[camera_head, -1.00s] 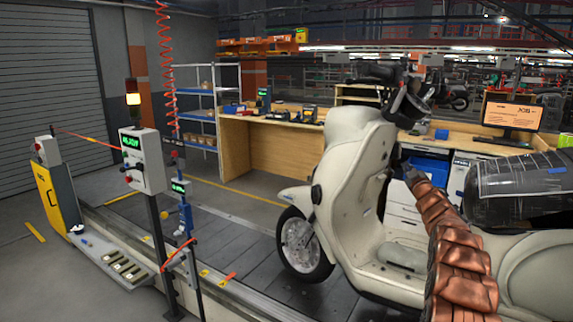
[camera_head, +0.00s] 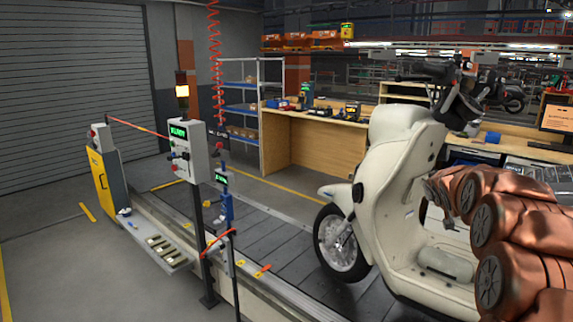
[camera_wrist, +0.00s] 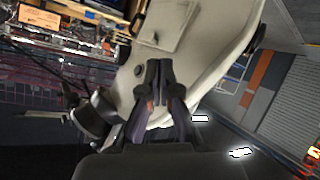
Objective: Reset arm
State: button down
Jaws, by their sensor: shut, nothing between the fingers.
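My gripper (camera_wrist: 159,68) shows in the wrist view with its two dark fingers together and nothing between them. Beyond the fingertips is the cream body of the scooter (camera_wrist: 180,48), close behind them in the picture; I cannot tell the gap. In the head view my copper-coloured arm is folded at the right, in front of the scooter (camera_head: 389,205).
A control box (camera_head: 183,150) on a post and a blue handheld tool (camera_head: 226,207) stand at the conveyor's near edge. A yellow cabinet (camera_head: 107,185) is at left. A wooden workbench (camera_head: 310,145) and shelf rack (camera_head: 240,107) stand behind. The floor at left is open.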

jog(key=s+a+f+g+y, duration=0.1)
jog(key=s+a+f+g, duration=0.3)
jog(key=s, duration=1.5)
jog(key=s+a+f+g+y, duration=0.2)
jog(key=s+a+f+g, duration=0.3)
jog(key=s+a, duration=0.7)
jog(key=s+a+f+g+y, duration=0.1)
jog(key=s+a+f+g, duration=0.3)
jog(key=s, duration=2.3)
jog(key=a+f, duration=0.1)
jog(key=a, duration=0.4)
jog(key=shift+g+y, duration=0.3)
jog(key=shift+g, duration=0.1)
jog(key=shift+s, duration=0.1)
